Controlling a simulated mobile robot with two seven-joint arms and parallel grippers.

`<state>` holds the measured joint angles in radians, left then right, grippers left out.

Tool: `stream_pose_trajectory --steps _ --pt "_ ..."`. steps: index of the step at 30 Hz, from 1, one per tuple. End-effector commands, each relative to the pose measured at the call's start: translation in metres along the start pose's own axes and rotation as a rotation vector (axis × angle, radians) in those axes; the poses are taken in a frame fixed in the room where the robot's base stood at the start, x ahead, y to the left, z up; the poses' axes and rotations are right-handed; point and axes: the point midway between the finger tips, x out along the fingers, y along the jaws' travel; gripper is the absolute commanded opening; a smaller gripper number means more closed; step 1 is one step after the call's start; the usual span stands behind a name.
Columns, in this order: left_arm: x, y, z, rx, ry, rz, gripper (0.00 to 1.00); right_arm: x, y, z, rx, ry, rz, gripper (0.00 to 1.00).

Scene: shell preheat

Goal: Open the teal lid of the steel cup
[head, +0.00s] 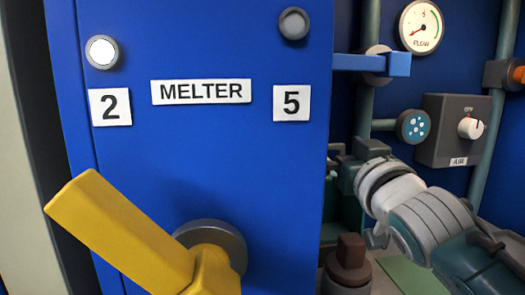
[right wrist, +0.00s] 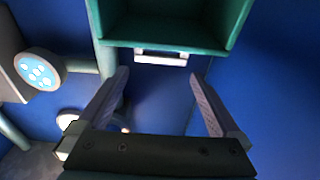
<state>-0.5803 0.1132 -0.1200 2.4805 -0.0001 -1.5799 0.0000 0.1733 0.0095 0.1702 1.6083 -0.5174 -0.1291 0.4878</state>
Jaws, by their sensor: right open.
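I cannot make out the steel cup or its teal lid for certain in either view. A teal open-fronted box (right wrist: 175,44) with a small pale plate on its edge shows at the top of the right wrist view. Part of something teal also shows beside my arm in the head view (head: 347,208). My right gripper (right wrist: 158,76) is open, with nothing between its fingers; the box edge lies beyond the fingertips in that picture. In the head view the gripper is partly hidden behind its wrist, right of the blue cabinet. My left gripper is not in view.
The blue MELTER cabinet (head: 190,140) fills the left and middle, with a large yellow handle (head: 110,220) in front. A brown-capped object (head: 347,262) stands below my right arm.

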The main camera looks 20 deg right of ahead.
Motion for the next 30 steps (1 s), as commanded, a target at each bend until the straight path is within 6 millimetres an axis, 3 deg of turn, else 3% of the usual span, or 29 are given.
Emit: stream_pose_trajectory --steps 9,15,30 --pt "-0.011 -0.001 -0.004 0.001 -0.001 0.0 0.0 -0.059 0.0 0.0 0.001 -0.004 0.001 1.0" --pt "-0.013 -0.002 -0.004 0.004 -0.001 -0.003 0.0 -0.083 0.0 0.0 0.001 -0.002 0.001 1.0" --pt "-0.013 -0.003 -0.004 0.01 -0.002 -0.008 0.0 -0.089 0.0 0.0 0.0 0.0 0.001 1.0"
